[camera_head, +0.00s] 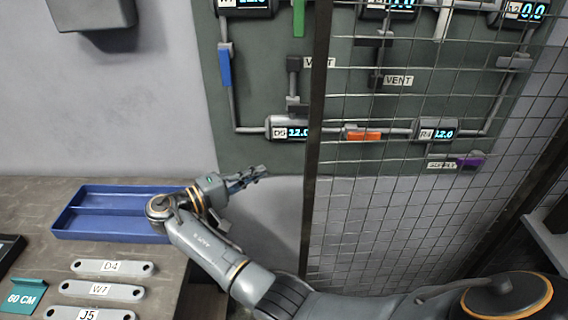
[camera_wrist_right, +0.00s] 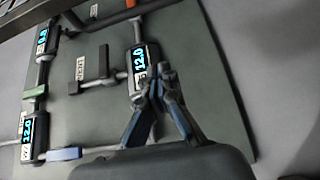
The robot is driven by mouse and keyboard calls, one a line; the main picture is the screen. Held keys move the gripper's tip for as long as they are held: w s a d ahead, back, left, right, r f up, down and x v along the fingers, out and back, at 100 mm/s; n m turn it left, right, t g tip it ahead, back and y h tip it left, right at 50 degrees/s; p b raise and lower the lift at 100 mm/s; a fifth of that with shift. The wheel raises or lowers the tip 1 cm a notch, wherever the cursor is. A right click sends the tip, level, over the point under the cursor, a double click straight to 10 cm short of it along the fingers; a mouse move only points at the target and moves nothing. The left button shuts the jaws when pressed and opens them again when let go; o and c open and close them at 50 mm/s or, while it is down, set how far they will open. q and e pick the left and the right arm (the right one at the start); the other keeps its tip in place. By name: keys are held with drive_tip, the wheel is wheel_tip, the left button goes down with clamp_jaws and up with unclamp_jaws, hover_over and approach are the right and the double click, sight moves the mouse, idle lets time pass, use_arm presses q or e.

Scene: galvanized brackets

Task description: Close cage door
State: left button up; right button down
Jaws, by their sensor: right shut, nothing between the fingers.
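The cage door (camera_head: 395,195) is a wire mesh panel with a dark upright edge post, seen in the head view in front of the right part of the green panel. The left part of the panel is uncovered. My right gripper (camera_head: 262,172) is shut and empty, left of the door's edge post and apart from it. In the right wrist view the right gripper (camera_wrist_right: 158,75) points at the panel, its fingers together in front of a gauge. My left gripper is not in view.
The green panel (camera_head: 265,85) carries pipes, coloured valve handles and lit gauges. A table at lower left holds a blue tray (camera_head: 110,236), labelled brackets (camera_head: 112,267) and a green 60 CM sign (camera_head: 24,298). A grey box (camera_head: 92,14) hangs on the wall.

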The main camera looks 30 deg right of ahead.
drive_tip(key=d+r+p, duration=0.1)
drive_tip(key=d+p, duration=0.3)
drive_tip(key=d, duration=0.6)
drive_tip(key=s, duration=0.2)
drive_tip(key=s+a+p, duration=0.1)
drive_tip(key=s, duration=0.1)
drive_tip(key=shift+a, duration=0.1)
drive_tip(key=shift+w, duration=0.1)
drive_tip(key=shift+p, duration=0.35)
